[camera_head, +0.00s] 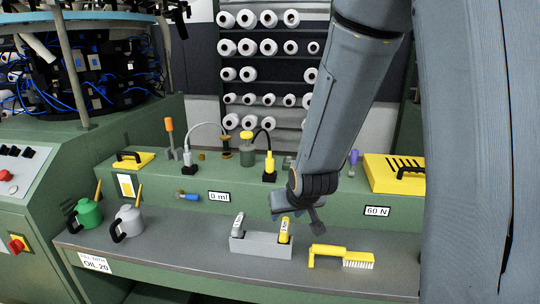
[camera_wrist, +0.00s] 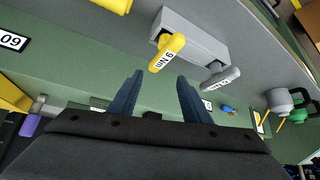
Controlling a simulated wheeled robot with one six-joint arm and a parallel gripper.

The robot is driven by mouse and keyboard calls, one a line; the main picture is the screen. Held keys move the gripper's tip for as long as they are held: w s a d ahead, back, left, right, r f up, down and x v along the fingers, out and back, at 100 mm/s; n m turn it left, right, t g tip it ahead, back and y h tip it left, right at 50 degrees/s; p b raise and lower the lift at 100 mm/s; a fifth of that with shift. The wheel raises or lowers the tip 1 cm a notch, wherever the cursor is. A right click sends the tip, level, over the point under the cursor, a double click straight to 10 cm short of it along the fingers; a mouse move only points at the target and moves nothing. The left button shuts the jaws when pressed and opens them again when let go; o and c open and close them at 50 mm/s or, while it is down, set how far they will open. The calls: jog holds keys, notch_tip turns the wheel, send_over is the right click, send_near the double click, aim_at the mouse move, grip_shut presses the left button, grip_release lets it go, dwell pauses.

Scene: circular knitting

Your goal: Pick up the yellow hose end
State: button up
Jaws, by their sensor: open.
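A yellow labelled piece (camera_head: 284,230), which looks like the yellow hose end, stands in a grey holder (camera_head: 260,245) on the bench. A grey labelled piece (camera_head: 238,225) stands in the same holder, to its left. In the wrist view, the yellow piece (camera_wrist: 167,52) lies just beyond my open fingertips (camera_wrist: 160,82), roughly in line with the gap between them. The grey piece (camera_wrist: 220,77) is off to the right there. In the head view, my gripper (camera_head: 302,212) is close above and right of the yellow piece. Its jaws are empty; contact is not visible.
A yellow brush (camera_head: 342,257) lies right of the holder. A grey oil can (camera_head: 129,222) and a green one (camera_head: 88,213) stand at left. The raised green ledge (camera_head: 335,200) behind carries a yellow-based black hose (camera_head: 269,173) and a yellow case (camera_head: 392,172).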

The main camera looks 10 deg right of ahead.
aim_at(271, 163)
jog(key=shift+w+r+t+p, duration=0.8)
jog(key=shift+w+t, duration=0.95)
jog(key=shift+w, duration=1.85)
jog(key=shift+w+r+t+p, duration=0.8)
jog(key=shift+w+t, duration=1)
jog(key=shift+w, duration=1.85)
jog(key=shift+w+r+t+p, duration=0.8)
jog(key=shift+w+t, duration=0.95)
jog(key=shift+w, duration=1.85)
grip_shut()
jog(key=shift+r, duration=0.15)
